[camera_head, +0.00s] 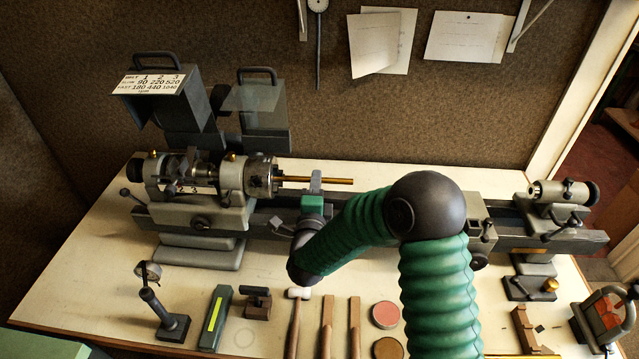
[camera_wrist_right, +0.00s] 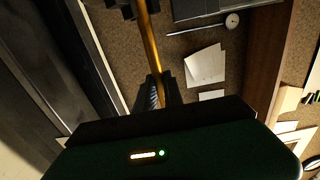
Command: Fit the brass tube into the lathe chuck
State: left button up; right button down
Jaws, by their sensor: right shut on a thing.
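The brass tube (camera_head: 335,181) lies level, in line with the lathe chuck (camera_head: 262,176) at the left of the head view. Its left end meets the chuck's face there; I cannot tell how deep it sits between the jaws. My right gripper (camera_head: 316,183) is shut on the tube around its middle, and the right end sticks out past the fingers. In the wrist view the tube (camera_wrist_right: 149,42) runs up from the shut fingers (camera_wrist_right: 157,92) towards dark parts at the top edge. My left gripper is not in view.
The lathe bed (camera_head: 380,222) runs below the tube, with the tailstock (camera_head: 560,195) at the far right. A dial indicator stand (camera_head: 160,305), a green box (camera_head: 215,318), mallets (camera_head: 295,325) and round tins (camera_head: 385,315) line the bench front. Papers (camera_head: 380,40) hang on the back wall.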

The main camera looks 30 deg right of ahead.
jog(key=shift+w+a, duration=0.35)
jog(key=shift+a, duration=0.2)
jog(key=c, duration=1.4)
grip_release()
jog(key=shift+o, duration=0.2)
jog(key=shift+a, duration=0.1)
